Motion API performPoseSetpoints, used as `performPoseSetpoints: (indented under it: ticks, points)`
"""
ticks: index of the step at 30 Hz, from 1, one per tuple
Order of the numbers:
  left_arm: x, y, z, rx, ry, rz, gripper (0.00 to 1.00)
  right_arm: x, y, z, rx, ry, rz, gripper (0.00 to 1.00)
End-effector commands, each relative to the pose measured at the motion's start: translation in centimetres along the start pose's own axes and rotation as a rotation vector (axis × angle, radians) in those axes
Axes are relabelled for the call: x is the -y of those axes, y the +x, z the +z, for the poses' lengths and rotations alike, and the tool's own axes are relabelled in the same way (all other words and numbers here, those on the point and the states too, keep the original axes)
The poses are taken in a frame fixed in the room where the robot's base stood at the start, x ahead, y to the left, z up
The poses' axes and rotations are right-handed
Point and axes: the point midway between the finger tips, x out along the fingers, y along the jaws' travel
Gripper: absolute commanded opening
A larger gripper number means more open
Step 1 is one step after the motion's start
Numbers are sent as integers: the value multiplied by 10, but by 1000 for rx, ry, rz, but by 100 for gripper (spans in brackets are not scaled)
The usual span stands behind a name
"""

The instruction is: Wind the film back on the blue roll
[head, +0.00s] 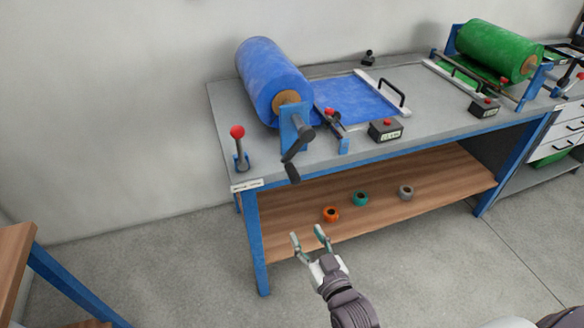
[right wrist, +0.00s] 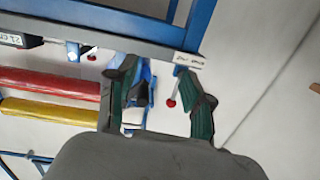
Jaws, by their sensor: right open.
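The blue roll (head: 270,75) sits on a blue bracket at the left end of the grey bench. Its film (head: 350,98) lies flat across the benchtop to a pale bar (head: 385,90) with a black handle. A dark crank (head: 294,160) hangs at the roll's near end, its grip pointing down past the bench edge. My right gripper (head: 309,236) is open and empty, in front of the bench and apart from the crank. In the right wrist view its open fingers (right wrist: 158,88) show, with a dark crank-like part (right wrist: 138,92) behind the left finger. My left gripper is not in view.
A red-knobbed lever (head: 238,145) stands at the bench's left corner. A small box with a red button (head: 386,130) is near the front edge. A green roll (head: 497,50) is farther right. Tape rings (head: 360,199) lie on the wooden shelf (head: 430,185). Open floor lies in front.

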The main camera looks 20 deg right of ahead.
Motion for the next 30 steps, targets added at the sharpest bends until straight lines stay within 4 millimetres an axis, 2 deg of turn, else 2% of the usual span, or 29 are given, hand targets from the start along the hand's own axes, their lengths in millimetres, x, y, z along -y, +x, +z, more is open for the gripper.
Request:
performPoseSetpoints:
  ticks: [1,3,6,10,14,17,30]
  points:
    - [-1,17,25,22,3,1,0,1,4,-7,-85,8,9,52]
    - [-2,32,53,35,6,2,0,1,5,-18,-199,17,21,52]
    - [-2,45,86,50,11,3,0,2,3,-31,-330,25,36,52]
    - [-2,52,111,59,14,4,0,2,-2,-40,-431,31,49,52]
    - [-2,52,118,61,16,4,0,2,-1,-46,-469,32,53,52]
    - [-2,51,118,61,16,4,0,1,7,-52,-471,32,53,52]
    - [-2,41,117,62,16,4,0,-4,87,-92,-470,31,53,52]
